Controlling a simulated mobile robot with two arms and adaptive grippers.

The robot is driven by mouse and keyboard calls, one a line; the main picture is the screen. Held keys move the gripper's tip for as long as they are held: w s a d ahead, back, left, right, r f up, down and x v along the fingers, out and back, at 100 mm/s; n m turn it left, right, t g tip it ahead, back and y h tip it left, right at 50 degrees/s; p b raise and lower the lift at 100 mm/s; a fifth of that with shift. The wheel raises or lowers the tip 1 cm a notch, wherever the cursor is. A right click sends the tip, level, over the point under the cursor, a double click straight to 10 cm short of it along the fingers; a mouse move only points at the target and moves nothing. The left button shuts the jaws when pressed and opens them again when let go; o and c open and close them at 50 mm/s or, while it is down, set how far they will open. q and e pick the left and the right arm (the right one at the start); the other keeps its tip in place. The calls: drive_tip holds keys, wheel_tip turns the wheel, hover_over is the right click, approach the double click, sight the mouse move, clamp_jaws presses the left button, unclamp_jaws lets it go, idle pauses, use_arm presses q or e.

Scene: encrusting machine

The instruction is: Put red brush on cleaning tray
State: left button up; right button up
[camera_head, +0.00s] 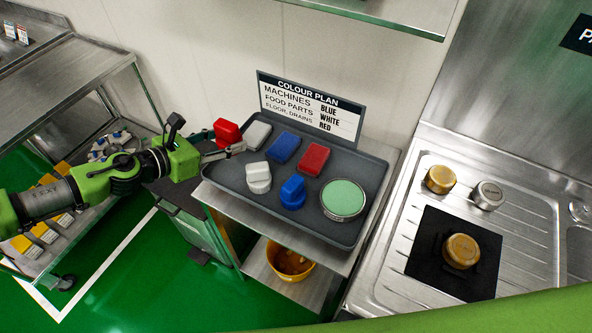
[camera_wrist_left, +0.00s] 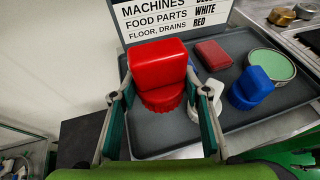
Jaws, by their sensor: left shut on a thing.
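The red brush (camera_head: 227,132) is held in my left gripper (camera_head: 232,150) at the left end of the dark grey cleaning tray (camera_head: 236,180). In the left wrist view the red brush (camera_wrist_left: 158,68) stands block-up with its round bristle part below, between the two fingers of the left gripper (camera_wrist_left: 160,97). The tray (camera_wrist_left: 152,143) shows behind and under it there. I cannot tell whether the bristles touch the tray. My right gripper is not in view.
The tray carries grey, blue (camera_head: 285,146) and red (camera_head: 314,158) blocks, a white brush (camera_head: 258,177), a blue brush (camera_head: 292,192) and a round green pad (camera_head: 343,198). A colour plan sign (camera_head: 310,105) stands behind. The tray's left front part is bare.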

use_arm(q)
drive_tip(key=shift+w+a+r, duration=0.1)
drive_tip(key=shift+w+a, duration=0.05)
drive_tip(key=shift+a, duration=0.35)
drive_tip(key=shift+w+a+r, duration=0.1)
drive_tip(key=shift+a, duration=0.4)
drive_tip(key=b, duration=0.1)
hover_over(229, 171)
wheel_tip(229, 171, down, 5)
drive_tip(key=shift+s+f, duration=0.1)
drive_tip(key=shift+f+b, duration=0.55)
drive_tip(key=shift+f, duration=1.85)
drive_tip(key=shift+f, duration=0.25)
drive_tip(key=o, duration=1.2)
drive_tip(key=shift+r, duration=0.1)
